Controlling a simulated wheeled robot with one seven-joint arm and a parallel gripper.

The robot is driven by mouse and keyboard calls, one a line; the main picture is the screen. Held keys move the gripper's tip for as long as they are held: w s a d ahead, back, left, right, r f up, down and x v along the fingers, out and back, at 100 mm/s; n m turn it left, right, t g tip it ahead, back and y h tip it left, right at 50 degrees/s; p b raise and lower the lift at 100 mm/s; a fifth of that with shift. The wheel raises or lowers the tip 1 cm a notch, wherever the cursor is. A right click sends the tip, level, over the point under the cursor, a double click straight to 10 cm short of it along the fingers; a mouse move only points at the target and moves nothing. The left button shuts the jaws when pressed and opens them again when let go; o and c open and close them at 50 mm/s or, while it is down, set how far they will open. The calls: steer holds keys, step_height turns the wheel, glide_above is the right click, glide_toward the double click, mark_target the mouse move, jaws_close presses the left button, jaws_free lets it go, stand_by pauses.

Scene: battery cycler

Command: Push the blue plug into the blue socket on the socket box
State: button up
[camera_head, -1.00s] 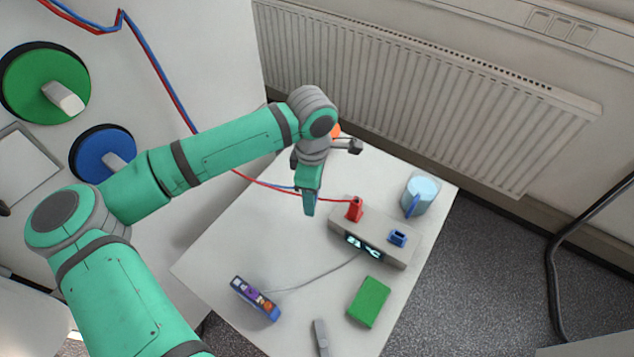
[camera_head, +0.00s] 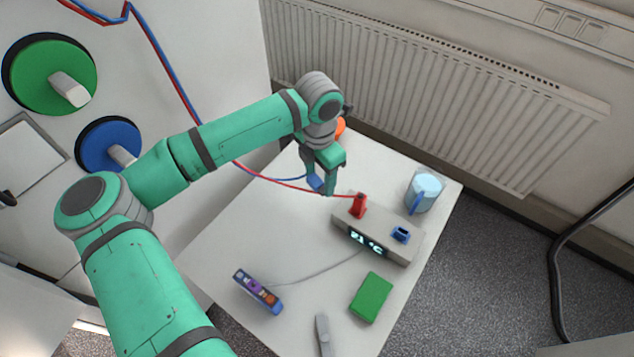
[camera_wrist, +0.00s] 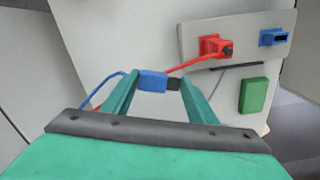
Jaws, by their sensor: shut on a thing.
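The blue plug (camera_wrist: 153,81) is between my gripper's fingers in the wrist view, with its dark end pointing right and its blue cable trailing left. In the head view the plug (camera_head: 315,184) shows at the fingertips of my gripper (camera_head: 322,186), above the table. My gripper (camera_wrist: 152,82) is shut on the plug. The grey socket box (camera_head: 343,220) stands to the right, apart from the plug. Its blue socket (camera_head: 401,234) is empty and also shows in the wrist view (camera_wrist: 273,37). A red plug (camera_head: 358,206) sits upright in the box beside it.
A light blue mug (camera_head: 424,192) stands behind the box. A green block (camera_head: 371,297), a purple-blue device (camera_head: 257,291) and a grey tool (camera_head: 324,335) lie towards the front. An orange thing (camera_head: 340,127) is partly hidden behind my wrist. The table's left middle is clear.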

steer(key=w+f+n, duration=0.2)
steer(key=w+n, duration=0.1)
steer(key=n, duration=0.3)
steer(key=w+f+n, duration=0.2)
steer(key=w+n, duration=0.1)
steer(key=n, duration=0.4)
steer(key=w+d+f+n, duration=0.1)
steer(key=w+f+n, duration=0.1)
steer(key=n, duration=0.4)
steer(key=shift+w+n, duration=0.4)
steer(key=shift+w, duration=0.3)
steer(key=shift+f, duration=0.1)
steer(key=shift+f, duration=0.15)
steer(key=shift+f, duration=2.15)
